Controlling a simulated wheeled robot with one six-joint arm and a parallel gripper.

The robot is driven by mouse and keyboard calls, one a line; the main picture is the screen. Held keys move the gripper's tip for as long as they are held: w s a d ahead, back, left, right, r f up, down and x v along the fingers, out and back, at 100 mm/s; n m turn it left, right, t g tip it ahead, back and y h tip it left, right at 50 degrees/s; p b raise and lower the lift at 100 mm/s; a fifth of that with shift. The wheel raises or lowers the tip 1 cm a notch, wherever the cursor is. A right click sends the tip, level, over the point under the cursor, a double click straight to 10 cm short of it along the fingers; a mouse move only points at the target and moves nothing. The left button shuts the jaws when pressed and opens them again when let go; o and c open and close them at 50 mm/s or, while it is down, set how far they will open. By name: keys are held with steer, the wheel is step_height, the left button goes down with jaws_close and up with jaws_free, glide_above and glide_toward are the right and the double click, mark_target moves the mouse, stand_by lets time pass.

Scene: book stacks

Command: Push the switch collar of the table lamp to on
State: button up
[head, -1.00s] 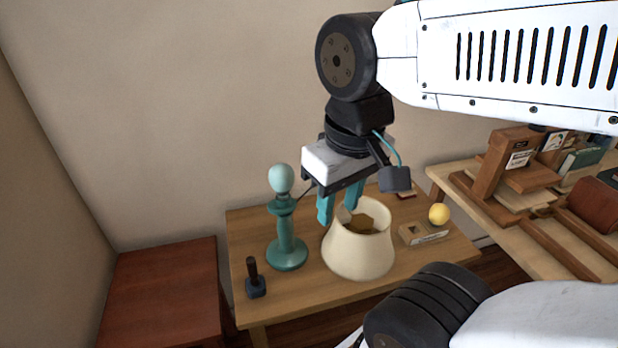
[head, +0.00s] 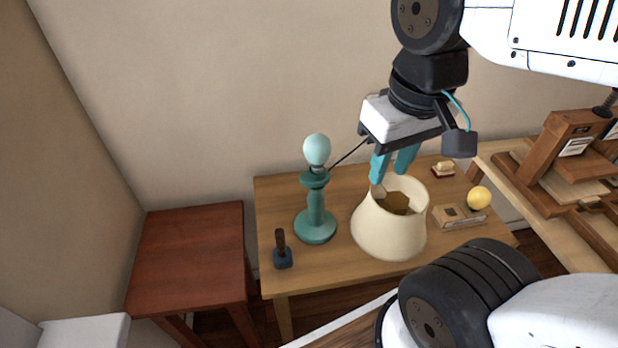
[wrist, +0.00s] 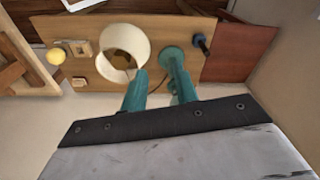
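The table lamp (head: 316,222) stands upright on the wooden table, teal, with a bare pale bulb (head: 317,149) on top. A wider teal collar (head: 314,179) sits just below the bulb; its switch position cannot be told. The lamp also shows in the wrist view (wrist: 173,58), partly behind a finger. My gripper (head: 391,174) is to the right of the lamp, fingers pointing down, above the rim of a cream lampshade (head: 388,232). Its teal fingers are apart and empty in the wrist view (wrist: 160,82). It does not touch the lamp.
The lampshade stands on the table right of the lamp. A dark-handled stamp (head: 282,257) is at front left. A wooden block (head: 452,216), yellow ball (head: 479,198) and small brush (head: 443,169) are at right. A red-brown table (head: 190,255) at left is clear.

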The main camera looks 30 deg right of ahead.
steer(key=shift+a, duration=0.1)
jaws_close()
steer(key=w+a+f+n+g+h, duration=0.1)
steer(key=w+a+f+n+h, duration=0.1)
steer(key=w+a+n, duration=0.5)
steer(key=w+a+f+n+g+h, duration=0.1)
steer(key=w+a+f+n, duration=0.4)
steer(key=w, duration=1.1)
steer(key=a+n+h, duration=0.1)
steer(key=a+n, duration=0.2)
steer(key=shift+f+g, duration=0.25)
steer(key=shift+g, duration=0.05)
steer(key=shift+w, duration=0.1)
